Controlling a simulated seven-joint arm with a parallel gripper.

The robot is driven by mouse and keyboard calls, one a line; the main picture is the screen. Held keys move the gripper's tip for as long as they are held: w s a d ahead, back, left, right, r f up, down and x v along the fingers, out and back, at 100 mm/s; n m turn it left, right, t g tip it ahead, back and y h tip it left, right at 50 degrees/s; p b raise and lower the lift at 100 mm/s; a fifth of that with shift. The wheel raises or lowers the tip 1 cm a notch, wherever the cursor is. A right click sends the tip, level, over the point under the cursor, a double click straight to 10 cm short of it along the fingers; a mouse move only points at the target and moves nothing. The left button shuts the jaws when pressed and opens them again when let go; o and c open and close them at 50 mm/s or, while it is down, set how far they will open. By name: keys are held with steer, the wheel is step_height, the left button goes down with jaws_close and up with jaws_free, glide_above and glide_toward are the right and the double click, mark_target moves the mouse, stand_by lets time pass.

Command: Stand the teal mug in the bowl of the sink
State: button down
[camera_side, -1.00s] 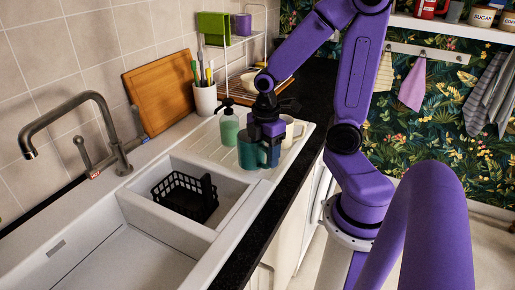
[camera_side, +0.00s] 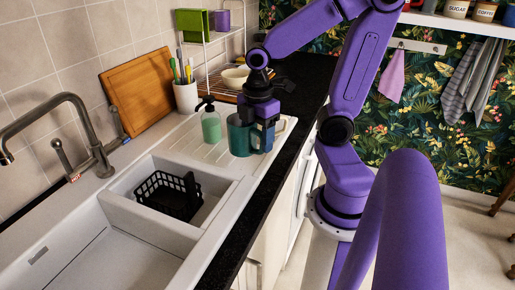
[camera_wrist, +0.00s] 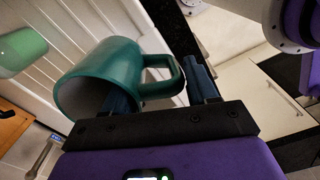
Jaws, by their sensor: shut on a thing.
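The teal mug (camera_side: 239,138) is upright at the drainer end of the white sink (camera_side: 217,222) in the side view. My gripper (camera_side: 262,112) is shut on it from above, on its handle side. In the wrist view, the mug (camera_wrist: 105,68) has its mouth towards the camera, with one finger in the mouth and the other beyond the handle. The mug looks slightly above the ribbed drainer (camera_side: 195,146); the gap is hard to judge. The sink has a large empty basin (camera_side: 105,262) at front left and a small one (camera_side: 130,178) beside it.
A black basket (camera_side: 168,195) sits in the small basin. A green soap bottle (camera_side: 211,124) stands left of the mug. The tap (camera_side: 45,110) arches at left. A cutting board (camera_side: 140,90), utensil pot (camera_side: 186,97) and dish rack (camera_side: 213,65) stand along the wall.

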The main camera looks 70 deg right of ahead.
step_height(320, 180, up, 3)
steer(key=shift+r, duration=0.1)
steer(key=w+a+r+n, duration=0.2)
steer(key=w+a+n, duration=0.2)
steer(key=w+a, duration=1.2)
steer(key=a+f+n, duration=0.2)
steer(key=a+n, duration=0.3)
steer(key=a, duration=1.9)
steer(key=f, duration=0.5)
steer(key=shift+w+a, duration=0.2)
steer(key=shift+w, duration=0.1)
step_height(320, 180, down, 20)
steer(key=shift+r, duration=0.1)
